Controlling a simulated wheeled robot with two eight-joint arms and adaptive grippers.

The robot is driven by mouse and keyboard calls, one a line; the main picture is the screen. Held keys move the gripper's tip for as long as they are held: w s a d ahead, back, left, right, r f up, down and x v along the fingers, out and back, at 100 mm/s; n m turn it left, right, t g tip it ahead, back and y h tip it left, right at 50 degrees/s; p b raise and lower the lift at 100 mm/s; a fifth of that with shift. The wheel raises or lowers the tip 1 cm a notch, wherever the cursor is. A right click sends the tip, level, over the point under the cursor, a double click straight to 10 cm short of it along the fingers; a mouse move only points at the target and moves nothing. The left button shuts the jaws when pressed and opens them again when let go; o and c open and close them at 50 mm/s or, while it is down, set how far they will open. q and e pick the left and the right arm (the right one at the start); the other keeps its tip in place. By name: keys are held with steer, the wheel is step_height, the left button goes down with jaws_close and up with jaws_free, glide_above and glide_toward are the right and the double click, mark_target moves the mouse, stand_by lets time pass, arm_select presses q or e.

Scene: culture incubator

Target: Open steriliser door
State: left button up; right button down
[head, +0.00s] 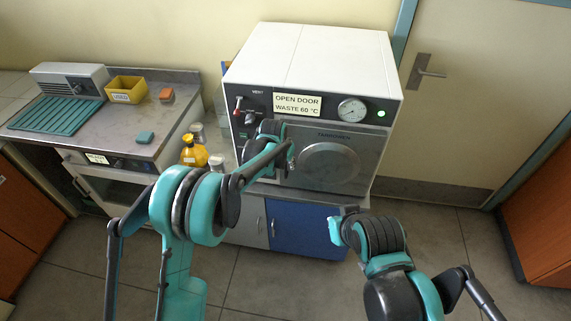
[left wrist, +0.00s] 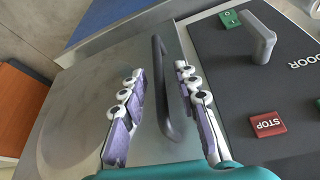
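The steriliser (head: 312,58) is a white box with a dark control strip. Its grey metal front door (head: 328,160) has a round embossed disc and looks closed. In the left wrist view, a dark bar handle (left wrist: 172,95) stands off the door plate. My left gripper (left wrist: 158,76) is open, with one purple-padded finger on each side of the handle. Gaps show between the fingers and the bar. In the head view, my left gripper (head: 290,152) is at the door's left side, and my arm hides the handle there. My right gripper (head: 338,229) is low in front of the blue cabinet; its fingers are unclear.
A sign (head: 297,104) reads OPEN DOOR WASTE 60 °C, near a gauge (head: 352,110) and a lit green lamp (head: 381,114). A red STOP button (left wrist: 268,124) and a grey lever (left wrist: 260,38) sit beside the door. Yellow bottle (head: 194,154) stands left. Floor in front is clear.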

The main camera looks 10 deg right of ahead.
arm_select(q)
jaws_close()
steer(key=shift+s, duration=0.1)
